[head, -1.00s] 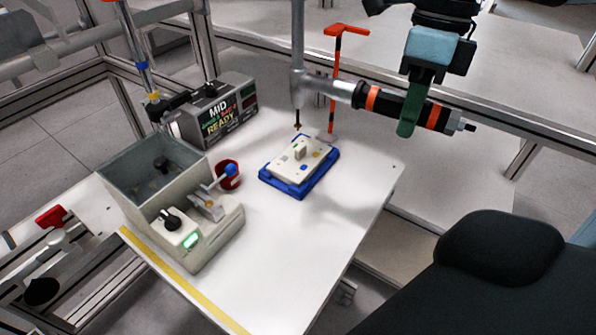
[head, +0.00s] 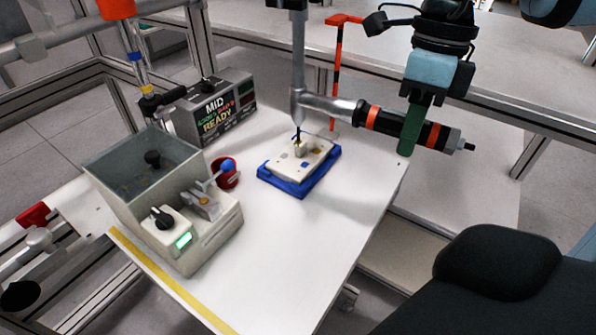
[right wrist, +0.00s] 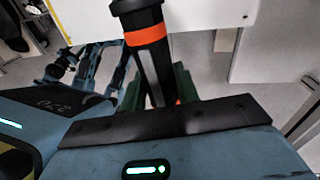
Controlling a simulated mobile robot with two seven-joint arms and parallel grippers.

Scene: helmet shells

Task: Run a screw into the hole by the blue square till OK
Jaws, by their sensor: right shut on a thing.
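My right gripper (head: 412,122) is shut on the handle of a black screwdriver with orange bands (head: 388,119). The same handle also fills the middle of the right wrist view (right wrist: 150,60). The tool's grey angled head (head: 299,104) points down, and its dark bit (head: 298,134) is over the back left part of a pale plate (head: 309,157). Whether the bit touches the plate or holds a screw is too small to tell. The plate lies in a blue tray (head: 303,187) and has small coloured marks; I cannot surely pick out the blue square.
A controller box (head: 216,108) shows MID and READY. A grey screw feeder (head: 146,178) with a green-lit panel and a red cup (head: 224,174) stand left of the tray. A red-topped post (head: 338,70) rises behind it. The white table (head: 275,255) is clear in front.

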